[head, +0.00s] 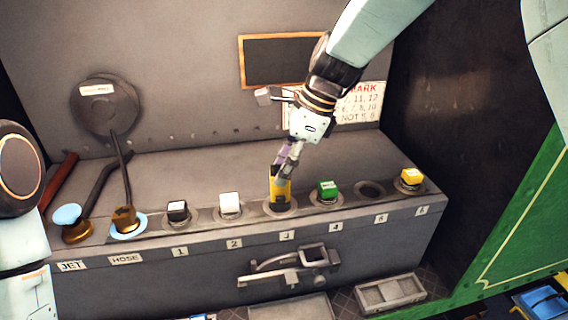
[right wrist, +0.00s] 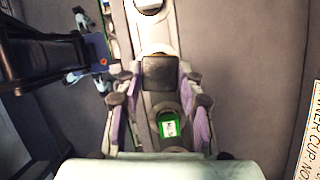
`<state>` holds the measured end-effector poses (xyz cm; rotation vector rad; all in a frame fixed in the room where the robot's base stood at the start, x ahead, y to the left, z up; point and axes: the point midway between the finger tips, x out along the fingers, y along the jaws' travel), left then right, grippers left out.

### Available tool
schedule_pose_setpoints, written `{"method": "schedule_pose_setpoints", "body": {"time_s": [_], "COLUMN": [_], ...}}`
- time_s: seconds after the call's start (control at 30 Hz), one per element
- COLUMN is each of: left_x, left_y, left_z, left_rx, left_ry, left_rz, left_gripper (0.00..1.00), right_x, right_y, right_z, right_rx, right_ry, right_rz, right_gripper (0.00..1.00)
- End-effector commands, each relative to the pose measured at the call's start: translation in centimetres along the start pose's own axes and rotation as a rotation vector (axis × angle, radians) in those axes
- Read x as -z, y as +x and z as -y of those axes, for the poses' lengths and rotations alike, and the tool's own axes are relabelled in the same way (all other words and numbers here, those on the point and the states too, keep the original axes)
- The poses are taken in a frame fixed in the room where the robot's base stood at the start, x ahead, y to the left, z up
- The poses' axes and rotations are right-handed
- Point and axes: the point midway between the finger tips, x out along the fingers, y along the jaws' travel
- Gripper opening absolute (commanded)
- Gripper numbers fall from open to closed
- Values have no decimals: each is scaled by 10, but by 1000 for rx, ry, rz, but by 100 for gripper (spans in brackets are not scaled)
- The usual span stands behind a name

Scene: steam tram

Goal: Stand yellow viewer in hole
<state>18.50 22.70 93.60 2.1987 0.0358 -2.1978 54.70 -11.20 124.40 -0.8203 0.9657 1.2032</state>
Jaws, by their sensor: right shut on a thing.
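My right gripper (head: 284,172) comes down from above and is shut on a yellow viewer (head: 280,190) with a dark patch. The viewer is upright over the hole marked 3 (head: 280,207); I cannot tell how deep its lower end sits. In the right wrist view, a dark square face (right wrist: 160,73) shows between the purple-padded fingers of the right gripper (right wrist: 158,100). The hole marked 5 (head: 370,188) is empty. Another yellow-topped piece (head: 411,177) stands at hole 6. My left gripper is out of view.
A green-topped piece (head: 327,189) stands close right of the gripper, a white-topped one (head: 230,203) left, and a black-and-white one (head: 178,210) at hole 1. Levers (head: 124,218) stand at the left end. A metal latch (head: 290,267) is on the front face.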

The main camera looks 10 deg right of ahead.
Motion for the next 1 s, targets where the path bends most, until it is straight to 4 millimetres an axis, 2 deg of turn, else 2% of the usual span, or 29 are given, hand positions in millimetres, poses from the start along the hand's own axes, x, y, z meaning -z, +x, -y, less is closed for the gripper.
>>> {"method": "schedule_pose_setpoints", "body": {"time_s": [0.03,0.07,0.1,0.37,0.57,0.9,1.0], "left_x": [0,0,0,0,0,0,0], "left_y": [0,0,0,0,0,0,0], "left_z": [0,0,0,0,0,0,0], "left_rx": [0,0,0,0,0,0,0], "left_ry": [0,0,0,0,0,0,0], "left_rz": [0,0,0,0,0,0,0], "left_gripper": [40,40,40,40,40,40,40], "right_x": [0,0,0,0,0,0,0], "right_y": [0,0,0,0,0,0,0], "right_z": [0,0,0,0,0,0,0], "right_rx": [1,1,1,0,0,-1,-1], "right_ry": [0,0,0,0,0,0,0], "right_rz": [0,0,0,0,0,0,0], "right_gripper": [0,39,42,63,63,91,94]}}
